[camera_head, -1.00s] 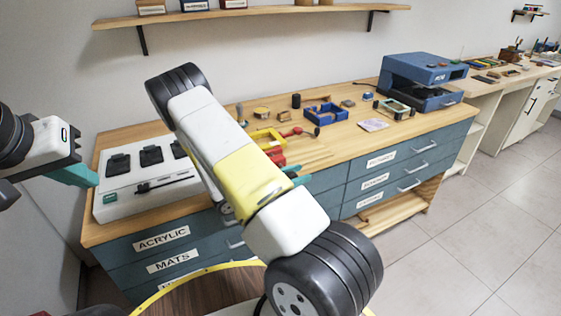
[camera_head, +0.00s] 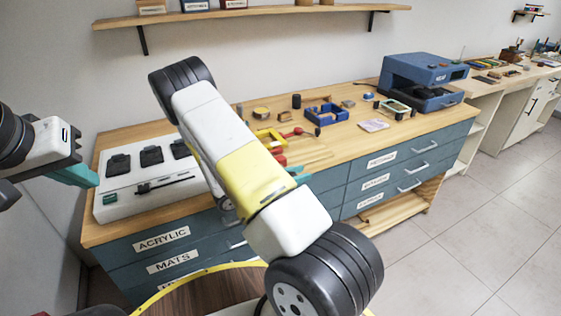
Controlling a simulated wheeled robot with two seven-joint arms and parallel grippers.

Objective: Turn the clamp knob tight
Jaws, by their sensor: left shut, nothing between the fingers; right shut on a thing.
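My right arm crosses the middle of the view and covers much of the bench behind it. Only the teal fingertips of my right gripper (camera_head: 298,175) show, at the arm's right edge near the bench front. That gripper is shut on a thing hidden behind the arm. The clamp knob cannot be made out. A red part (camera_head: 280,158) shows just above the fingertips, and beyond it lies a yellow tool (camera_head: 266,136) beside a red one with a dark end (camera_head: 298,132). My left gripper (camera_head: 90,179) is shut and empty, at the left end of the bench.
A white panel with dark pads (camera_head: 112,208) lies at the bench's left end, close to my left gripper. A blue tray (camera_head: 326,115) and a blue machine (camera_head: 425,75) stand farther right. Labelled drawers (camera_head: 375,182) form the bench front. The floor at right is clear.

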